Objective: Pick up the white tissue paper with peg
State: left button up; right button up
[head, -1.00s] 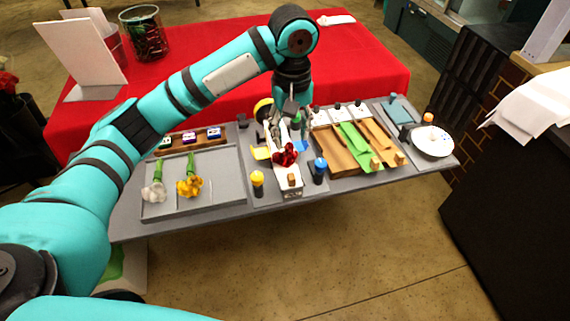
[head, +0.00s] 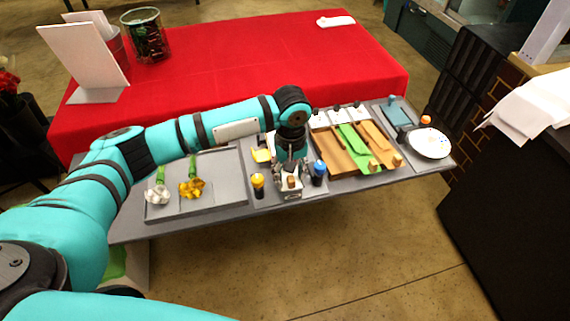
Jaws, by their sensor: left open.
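The white tissue paper (head: 291,194) lies in the middle of the grey table, and only its front end shows. A small brown peg (head: 292,182) sits on that end. My left gripper (head: 291,171) points down directly over the paper, just behind the peg. Its jaws are open, with a finger to each side. I cannot tell whether the fingers touch the paper. The arm and gripper hide the rest of the paper and the red flower on it. My right gripper is not in view.
A tray (head: 218,200) with white and yellow flowers lies left. Green paper (head: 354,146) and other pegged strips lie right, near a white plate (head: 429,146).

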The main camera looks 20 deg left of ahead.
pick_arm(q)
grip_shut()
dwell(0.6)
